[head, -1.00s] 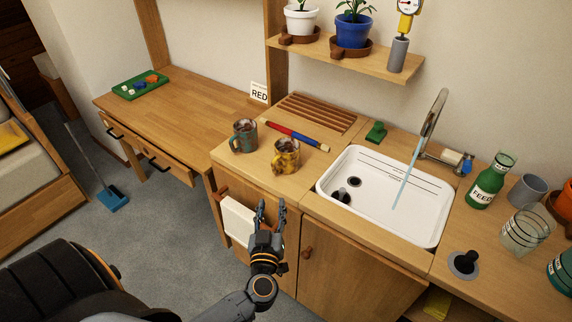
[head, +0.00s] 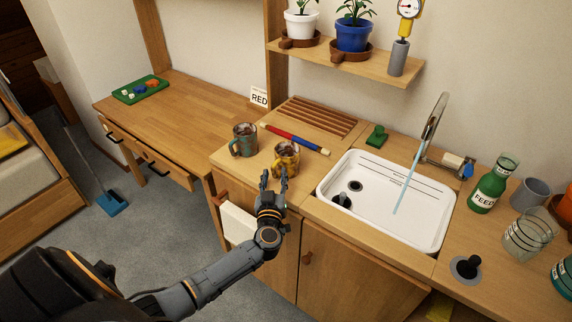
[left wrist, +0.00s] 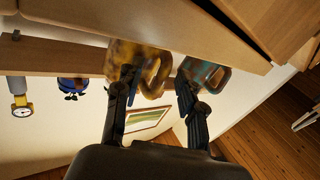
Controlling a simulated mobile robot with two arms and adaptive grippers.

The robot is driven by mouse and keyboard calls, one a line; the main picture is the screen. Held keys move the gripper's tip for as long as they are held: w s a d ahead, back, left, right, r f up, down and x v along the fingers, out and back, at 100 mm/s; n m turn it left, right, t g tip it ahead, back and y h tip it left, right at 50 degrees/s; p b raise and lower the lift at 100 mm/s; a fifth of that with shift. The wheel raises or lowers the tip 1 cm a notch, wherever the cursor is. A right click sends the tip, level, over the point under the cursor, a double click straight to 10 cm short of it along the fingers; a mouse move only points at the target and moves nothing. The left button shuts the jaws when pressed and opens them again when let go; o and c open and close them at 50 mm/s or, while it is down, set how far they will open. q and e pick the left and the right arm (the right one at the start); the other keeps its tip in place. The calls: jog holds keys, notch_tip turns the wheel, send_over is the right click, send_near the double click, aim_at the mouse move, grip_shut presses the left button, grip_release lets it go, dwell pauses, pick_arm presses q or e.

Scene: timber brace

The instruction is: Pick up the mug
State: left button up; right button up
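A yellow mug with dark patches (head: 288,157) stands on the wooden counter just left of the sink. It also shows in the left wrist view (left wrist: 122,54), its handle appearing between my fingers. A teal mug with brownish patches (head: 245,138) stands behind and to its left; in the left wrist view the teal mug (left wrist: 212,72) is partly behind a finger. My left gripper (head: 274,179) is open and empty at the counter's front edge, just in front of the yellow mug. Contact with the mug cannot be told. My right gripper is out of view.
A red and blue rod (head: 297,139) lies behind the mugs, in front of a slatted wooden rack (head: 316,116). The white sink (head: 438,232) with running tap (head: 432,125) is to the right. A white towel (head: 238,223) hangs below the counter edge.

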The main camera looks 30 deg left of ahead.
aim_at(275, 153)
pick_arm(q)
jog(key=shift+w+a, duration=0.15)
jog(key=shift+w, duration=0.15)
grip_shut()
jog(key=shift+r, duration=0.2)
jog(key=shift+r+p, duration=0.35)
jog(key=shift+r, duration=0.25)
jog(key=r, duration=0.1)
jog(key=r+p, duration=0.1)
jog(key=shift+s+r, duration=0.3)
jog(key=shift+r, duration=0.05)
jog(key=s+d+r+p, duration=0.3)
jog(key=s+r, duration=0.6)
jog(key=s, duration=0.4)
jog(key=shift+d+p, duration=0.3)
jog(key=shift+p, duration=0.05)
